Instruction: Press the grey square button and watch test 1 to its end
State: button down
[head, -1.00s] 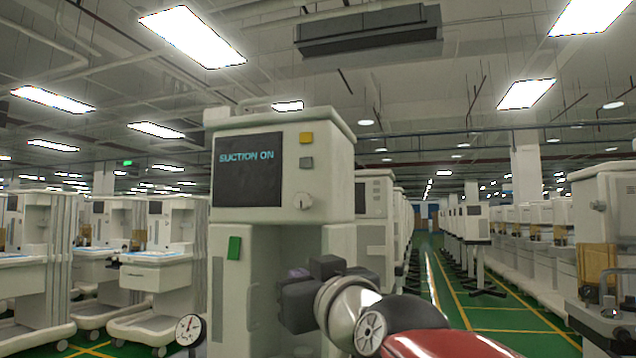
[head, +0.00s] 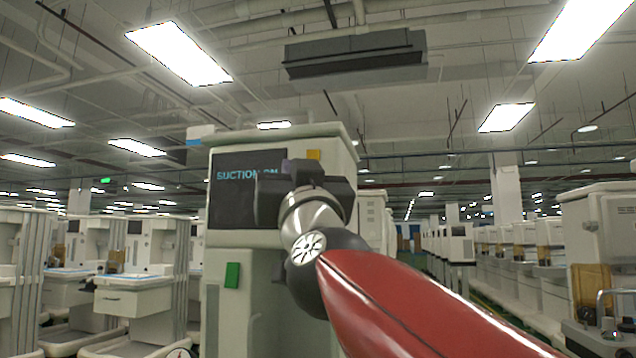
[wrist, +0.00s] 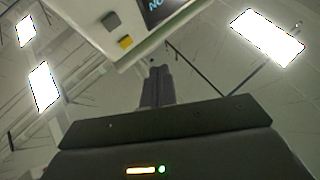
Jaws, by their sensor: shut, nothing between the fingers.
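The machine (head: 225,300) stands ahead of me, with a dark screen (head: 228,205) that reads "SUCTION ON", its last letters partly covered. My gripper (head: 298,168) is raised in front of the panel in the head view and hides the grey square button and the knob there. The yellow button (head: 313,155) shows just above it. In the wrist view the grey square button (wrist: 110,21) is beside the yellow button (wrist: 125,41). My shut, empty fingers (wrist: 154,68) end below the panel in that picture, with no contact visible.
A green patch (head: 232,275) is on the machine's lower front. Other carts (head: 130,300) stand at the left, and more (head: 610,230) at the right. An aisle runs back to the right of the machine.

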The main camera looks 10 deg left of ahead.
jog(key=w+d+b, duration=0.1)
jog(key=w+b, duration=0.2)
jog(key=w, duration=0.5)
jog(key=shift+w+d, duration=0.15)
jog(key=shift+w, duration=0.2)
dwell(1.8)
jog(key=shift+w+b, duration=0.3)
jog(key=shift+w, duration=0.1)
jog(key=shift+w+d, duration=0.1)
jog(key=shift+w, duration=0.4)
dwell(0.5)
jog(key=shift+s, duration=0.1)
jog(key=shift+s+p, duration=0.3)
jog(key=shift+s, duration=0.5)
